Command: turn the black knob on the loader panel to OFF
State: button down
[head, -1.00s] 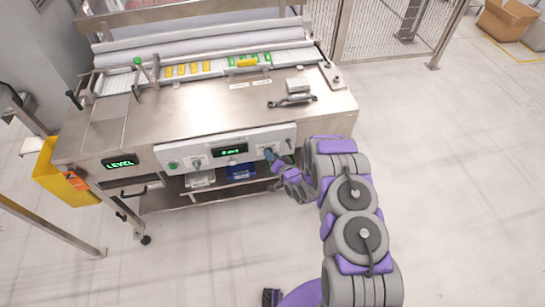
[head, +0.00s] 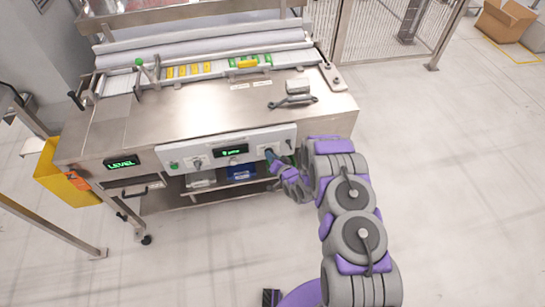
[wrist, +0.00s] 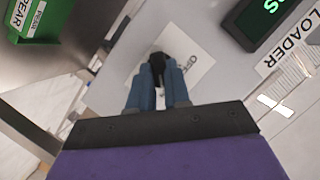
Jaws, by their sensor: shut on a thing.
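The black knob (wrist: 157,60) sits on a white label plate on the loader panel in the wrist view. My gripper (wrist: 158,88), with blue fingers, is shut on it from both sides. The knob's pointer direction cannot be told. In the head view my gripper (head: 270,157) is at the right part of the loader panel (head: 202,149), and the knob is hidden behind it.
A lit green display (head: 231,151) sits left of my gripper on the panel. A steel worktop (head: 190,115) lies above it, with a metal handle (head: 292,102). A blue bin (head: 241,172) is below the panel. Open floor (head: 450,180) lies to the right.

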jog(key=shift+s+a+f+n+t+h+p, duration=0.1)
jog(key=shift+a+n+t+h+p, duration=0.35)
jog(key=shift+n+h, duration=1.15)
jog(key=shift+s+n+t+h+p, duration=0.1)
jog(key=shift+n+t+h+p, duration=0.2)
jog(key=shift+n+h+p, duration=1.3)
jog(key=shift+a+f+n+t+h+b, duration=0.1)
jog(key=shift+a+n+t+h+b, duration=0.35)
jog(key=shift+n, duration=2.25)
jog(key=shift+d+r+h, duration=0.1)
jog(key=shift+d+h, duration=0.1)
jog(key=shift+h, duration=0.05)
jog(key=c, duration=1.1)
grip_release()
jog(key=shift+w, duration=0.15)
